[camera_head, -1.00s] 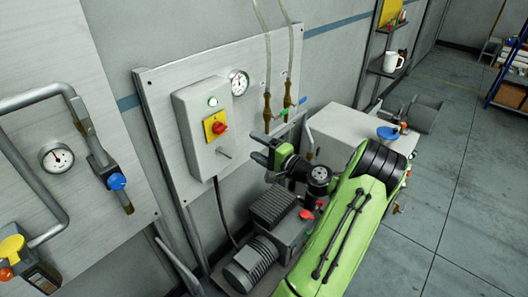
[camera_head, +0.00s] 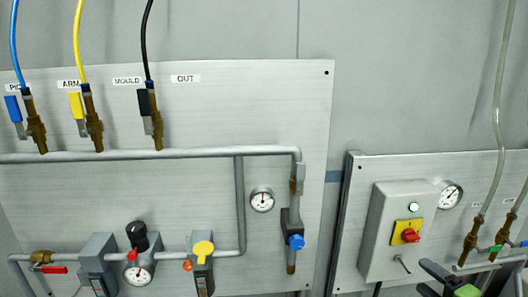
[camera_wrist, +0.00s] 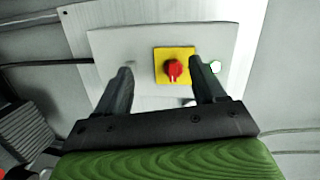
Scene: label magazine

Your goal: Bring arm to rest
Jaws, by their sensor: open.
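My gripper (camera_wrist: 165,95) is open and empty in the wrist view, its two dark fingers apart. Between and beyond the fingers is a grey control box (camera_wrist: 140,47) with a red rotary switch (camera_wrist: 174,69) on a yellow plate. A lit lamp (camera_wrist: 215,67) sits beside the switch. In the head view, part of my gripper (camera_head: 438,276) shows at the bottom right, just below and right of the control box (camera_head: 384,235). The red switch (camera_head: 410,235) also shows there. The rest of my arm is cut off by the frame's lower edge.
A pipe panel (camera_head: 290,110) fills the left of the head view. It carries blue, yellow and black valves, a gauge (camera_head: 262,199) and a blue-handled valve (camera_head: 295,242). Right of the control box are a gauge (camera_head: 451,195) and hoses (camera_head: 497,100).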

